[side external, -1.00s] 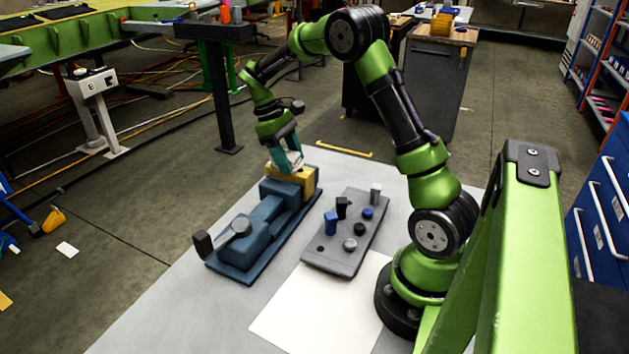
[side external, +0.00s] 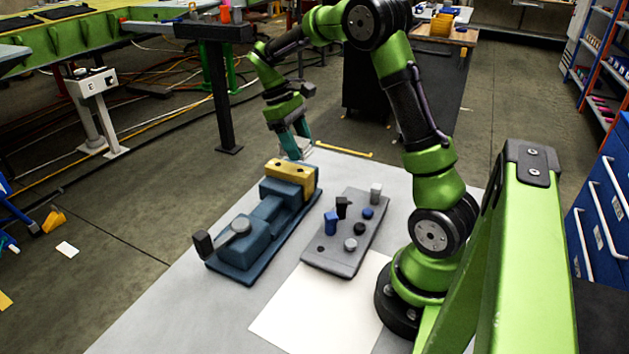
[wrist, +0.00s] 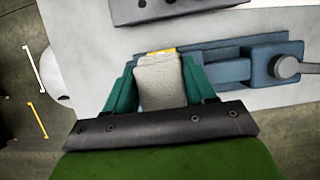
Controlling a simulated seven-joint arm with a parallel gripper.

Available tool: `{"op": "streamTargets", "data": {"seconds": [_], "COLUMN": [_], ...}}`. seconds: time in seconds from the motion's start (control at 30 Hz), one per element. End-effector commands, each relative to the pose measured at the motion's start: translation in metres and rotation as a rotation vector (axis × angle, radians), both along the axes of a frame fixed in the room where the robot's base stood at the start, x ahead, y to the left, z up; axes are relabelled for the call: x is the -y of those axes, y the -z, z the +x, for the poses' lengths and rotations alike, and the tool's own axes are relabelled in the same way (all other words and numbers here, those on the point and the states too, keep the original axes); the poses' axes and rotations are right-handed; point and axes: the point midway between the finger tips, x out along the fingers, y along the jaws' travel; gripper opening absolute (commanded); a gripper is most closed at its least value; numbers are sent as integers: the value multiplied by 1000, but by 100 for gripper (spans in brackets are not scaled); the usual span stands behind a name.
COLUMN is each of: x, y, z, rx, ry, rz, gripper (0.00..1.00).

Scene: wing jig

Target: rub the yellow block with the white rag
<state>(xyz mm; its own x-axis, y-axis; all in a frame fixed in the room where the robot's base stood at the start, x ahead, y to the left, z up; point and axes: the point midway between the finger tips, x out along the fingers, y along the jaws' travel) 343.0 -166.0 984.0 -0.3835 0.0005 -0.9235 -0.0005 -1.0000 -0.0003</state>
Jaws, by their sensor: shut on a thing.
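The yellow block (side external: 291,172) sits at the far end of a blue vise (side external: 262,216) and has dark holes in its top. My gripper (side external: 296,149) is above and beyond the block, apart from it in the side view. In the wrist view my gripper (wrist: 162,85) has its teal fingers shut on the pale, whitish rag (wrist: 160,82), which is folded between them. The rag hides most of the yellow block there, and only a thin yellow edge (wrist: 160,50) shows past it.
A grey tray (side external: 325,262) with several small pegs and blocks stands to the right of the vise. A white sheet (side external: 318,315) lies in front of it.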

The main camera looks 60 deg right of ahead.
Motion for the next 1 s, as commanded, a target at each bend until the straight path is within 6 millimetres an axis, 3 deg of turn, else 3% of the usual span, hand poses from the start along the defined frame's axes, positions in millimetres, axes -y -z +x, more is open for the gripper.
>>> {"op": "streamTargets", "data": {"seconds": [0.4,1.0], "x": [0,0], "y": [-36,-39], "z": [1,0], "rx": [3,1], "ry": [-2,-1], "rz": [-1,-1], "gripper": [26,26]}}
